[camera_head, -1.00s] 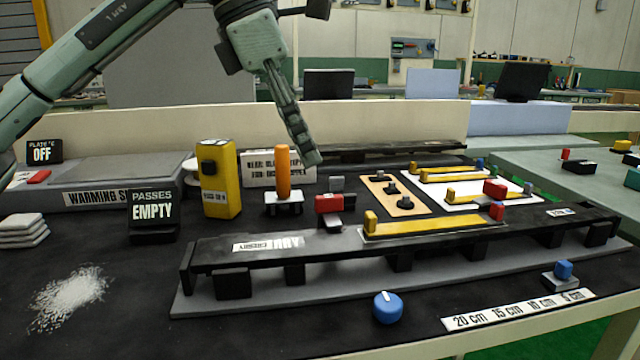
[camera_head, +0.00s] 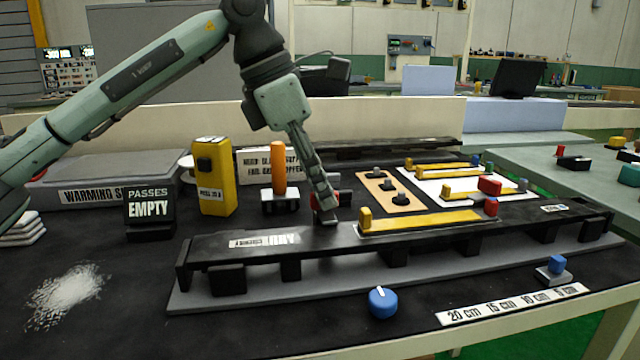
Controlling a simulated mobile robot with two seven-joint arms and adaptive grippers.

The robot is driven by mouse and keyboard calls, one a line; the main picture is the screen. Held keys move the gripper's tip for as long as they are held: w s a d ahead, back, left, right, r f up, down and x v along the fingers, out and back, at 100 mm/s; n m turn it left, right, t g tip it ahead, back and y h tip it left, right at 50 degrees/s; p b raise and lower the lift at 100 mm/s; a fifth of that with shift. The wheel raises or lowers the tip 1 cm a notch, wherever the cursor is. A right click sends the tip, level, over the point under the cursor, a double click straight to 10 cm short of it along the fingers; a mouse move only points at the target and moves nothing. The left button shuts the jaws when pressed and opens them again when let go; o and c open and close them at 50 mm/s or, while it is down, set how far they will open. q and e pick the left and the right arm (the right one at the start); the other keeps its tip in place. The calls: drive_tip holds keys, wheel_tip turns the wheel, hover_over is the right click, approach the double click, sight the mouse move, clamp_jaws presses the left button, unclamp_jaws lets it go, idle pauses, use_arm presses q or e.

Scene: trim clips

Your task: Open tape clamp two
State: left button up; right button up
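My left gripper (camera_head: 325,208) points down at the back edge of the long black trim strip (camera_head: 290,240), left of the yellow bar (camera_head: 425,222). Its fingertips cover most of a small red block (camera_head: 316,203) on a grey base there; I cannot tell whether they touch it. The fingers are seen edge-on, so their opening does not show. Which clamp is number two cannot be read. Other small red blocks sit at the yellow bar's right end (camera_head: 491,207) and on the white sheet (camera_head: 490,186). My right gripper is not in view.
An orange upright handle (camera_head: 278,160) and a yellow box (camera_head: 214,178) stand left of the gripper. A tan plate with black knobs (camera_head: 388,190) lies to the right. A blue knob (camera_head: 382,302) is in front.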

use_arm(q)
clamp_jaws()
